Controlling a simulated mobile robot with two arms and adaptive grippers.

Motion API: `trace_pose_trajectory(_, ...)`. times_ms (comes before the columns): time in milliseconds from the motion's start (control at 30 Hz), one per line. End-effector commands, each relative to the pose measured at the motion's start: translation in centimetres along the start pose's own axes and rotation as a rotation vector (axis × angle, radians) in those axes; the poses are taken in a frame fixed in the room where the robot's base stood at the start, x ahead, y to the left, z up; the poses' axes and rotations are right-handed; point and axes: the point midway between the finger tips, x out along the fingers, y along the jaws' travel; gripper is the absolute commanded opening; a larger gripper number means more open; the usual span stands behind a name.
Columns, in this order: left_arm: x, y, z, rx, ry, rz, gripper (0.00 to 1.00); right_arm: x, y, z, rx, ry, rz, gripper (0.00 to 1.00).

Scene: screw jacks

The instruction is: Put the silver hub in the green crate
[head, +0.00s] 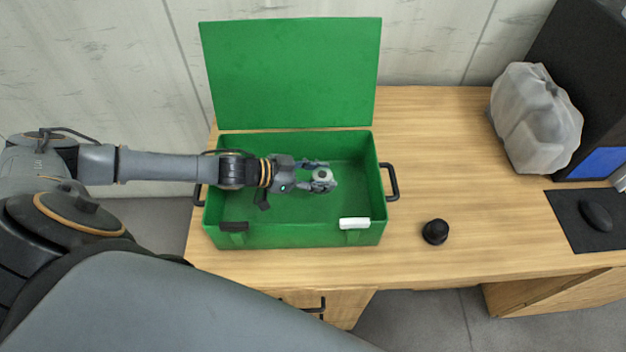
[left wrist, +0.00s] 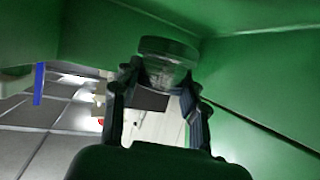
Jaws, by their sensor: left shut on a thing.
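The green crate (head: 290,240) stands on the wooden desk with its lid (head: 292,75) raised at the back. My left gripper (head: 315,178) reaches in from the left over the crate's opening and is shut on the silver hub (head: 323,179), a small round grey piece with a dark centre. In the left wrist view the hub (left wrist: 167,62) sits between the two fingertips (left wrist: 160,85), with green crate walls around it. I cannot tell the hub's exact height above the crate floor. My right gripper is not in view.
A black round knob (head: 435,232) stands on the desk right of the crate. The desk between the crate and container is clear.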

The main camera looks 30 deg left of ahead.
Motion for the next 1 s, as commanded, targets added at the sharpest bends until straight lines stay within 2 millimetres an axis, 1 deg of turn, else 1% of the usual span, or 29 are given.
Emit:
trace_pose_trajectory(100,0.8,0.1,1.4,-0.001,0.004,0.001,0.0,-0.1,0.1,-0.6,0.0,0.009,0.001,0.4)
trace_pose_trajectory(167,1.1,0.0,1.9,0.0,0.005,0.0,0.0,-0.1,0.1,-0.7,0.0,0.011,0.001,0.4)
trace_pose_trajectory(267,1.4,0.0,2.6,0.0,0.005,0.0,0.0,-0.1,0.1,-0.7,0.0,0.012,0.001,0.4)
trace_pose_trajectory(400,2.3,0.0,4.4,-0.001,0.004,0.0,0.0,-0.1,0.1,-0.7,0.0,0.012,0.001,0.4)
trace_pose_trajectory(500,2.7,0.0,5.3,0.0,0.005,0.0,0.0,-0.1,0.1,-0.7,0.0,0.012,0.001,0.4)
trace_pose_trajectory(933,3.0,-0.1,5.9,0.002,0.005,0.0,0.0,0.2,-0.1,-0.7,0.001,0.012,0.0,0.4)
trace_pose_trajectory(967,2.9,0.0,6.0,0.001,0.0,-0.001,0.49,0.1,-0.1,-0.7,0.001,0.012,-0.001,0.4)
trace_pose_trajectory(1000,2.9,0.0,6.0,0.001,0.0,0.0,0.57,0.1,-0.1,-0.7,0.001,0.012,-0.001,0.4)
